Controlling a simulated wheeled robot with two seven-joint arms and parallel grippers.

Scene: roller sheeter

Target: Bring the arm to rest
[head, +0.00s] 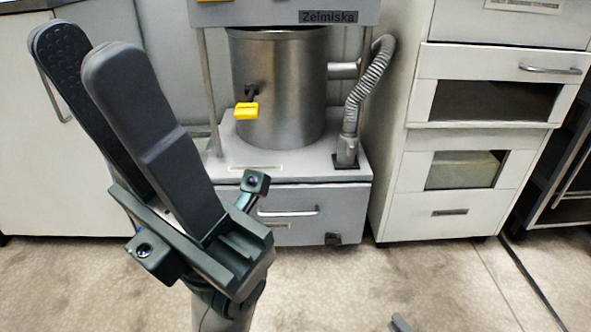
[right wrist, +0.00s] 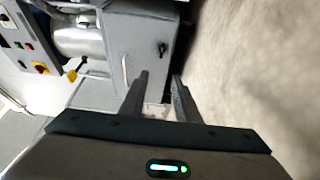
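My left gripper (head: 85,45) is raised at the left of the head view, its two long dark fingers pointing up and to the left. A dotted inner pad shows on the far finger, and the fingers look apart with nothing between them. A small grey tip of my right gripper (head: 401,323) shows at the bottom edge of the head view. In the right wrist view, my right gripper (right wrist: 160,76) has its two dark fingers apart with a gap between them. It holds nothing. The rest of the right arm is hidden.
A grey machine (head: 300,165) with a steel drum (head: 290,90), yellow handle (head: 246,110) and ribbed hose (head: 368,85) stands ahead. A white drawer cabinet (head: 480,130) is right of it; a white cabinet (head: 30,150) is left. The floor (head: 440,285) in front is clear.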

